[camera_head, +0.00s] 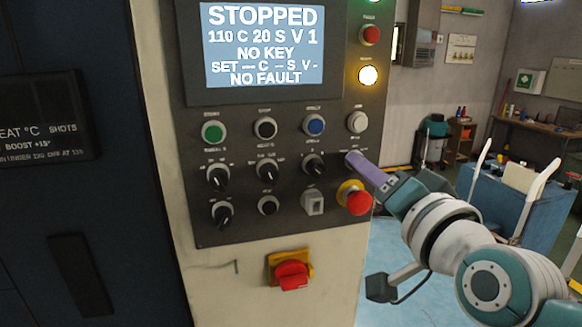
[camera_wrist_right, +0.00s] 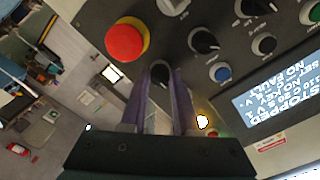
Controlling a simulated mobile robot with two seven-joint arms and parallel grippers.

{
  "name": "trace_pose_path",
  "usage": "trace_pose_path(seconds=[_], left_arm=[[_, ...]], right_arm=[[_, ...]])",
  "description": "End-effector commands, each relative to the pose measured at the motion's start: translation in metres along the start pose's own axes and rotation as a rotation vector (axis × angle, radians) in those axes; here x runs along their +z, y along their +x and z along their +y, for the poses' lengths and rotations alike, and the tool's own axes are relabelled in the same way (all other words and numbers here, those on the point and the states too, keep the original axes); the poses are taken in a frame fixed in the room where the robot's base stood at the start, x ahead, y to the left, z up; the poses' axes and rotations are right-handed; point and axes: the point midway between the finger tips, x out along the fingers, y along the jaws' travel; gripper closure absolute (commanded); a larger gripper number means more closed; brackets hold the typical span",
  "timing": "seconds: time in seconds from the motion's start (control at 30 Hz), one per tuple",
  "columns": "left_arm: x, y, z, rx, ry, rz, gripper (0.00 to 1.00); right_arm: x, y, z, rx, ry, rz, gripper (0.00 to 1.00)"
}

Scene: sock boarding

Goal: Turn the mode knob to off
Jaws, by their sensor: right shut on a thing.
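The control panel (camera_head: 240,232) carries several black rotary knobs in two rows below its buttons. My right gripper (camera_head: 352,160) reaches the right end of the upper knob row, and its purple fingers hide the knob there in the head view. In the right wrist view, the gripper (camera_wrist_right: 162,80) is shut on this black knob (camera_wrist_right: 160,70), one finger on each side. The knob's label and pointer cannot be read, so I cannot confirm from its marking that it is the mode knob. The panel screen (camera_head: 262,45) reads STOPPED, NO KEY and NO FAULT. My left gripper is not in view.
A red emergency stop button (camera_head: 358,202) sits just below the gripper, with a white square switch (camera_head: 313,202) beside it. A neighbouring black knob (camera_head: 313,165) is close on the left. A red rotary switch (camera_head: 291,275) is lower down. A blue cart (camera_head: 510,195) stands at the right.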

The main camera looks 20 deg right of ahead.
Motion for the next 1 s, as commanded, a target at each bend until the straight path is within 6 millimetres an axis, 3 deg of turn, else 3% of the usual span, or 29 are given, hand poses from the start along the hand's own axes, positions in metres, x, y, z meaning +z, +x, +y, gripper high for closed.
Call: trace_pose_path(seconds=[0.3,0.67,1.0], left_arm=[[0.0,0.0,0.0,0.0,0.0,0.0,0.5],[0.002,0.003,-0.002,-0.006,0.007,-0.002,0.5],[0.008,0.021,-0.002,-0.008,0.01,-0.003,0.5]], right_arm=[[0.0,0.0,0.0,0.0,-0.001,0.0,0.41],[0.001,-0.009,0.001,0.0,-0.001,0.0,0.41],[0.003,-0.068,0.003,0.002,-0.001,-0.001,0.41]])
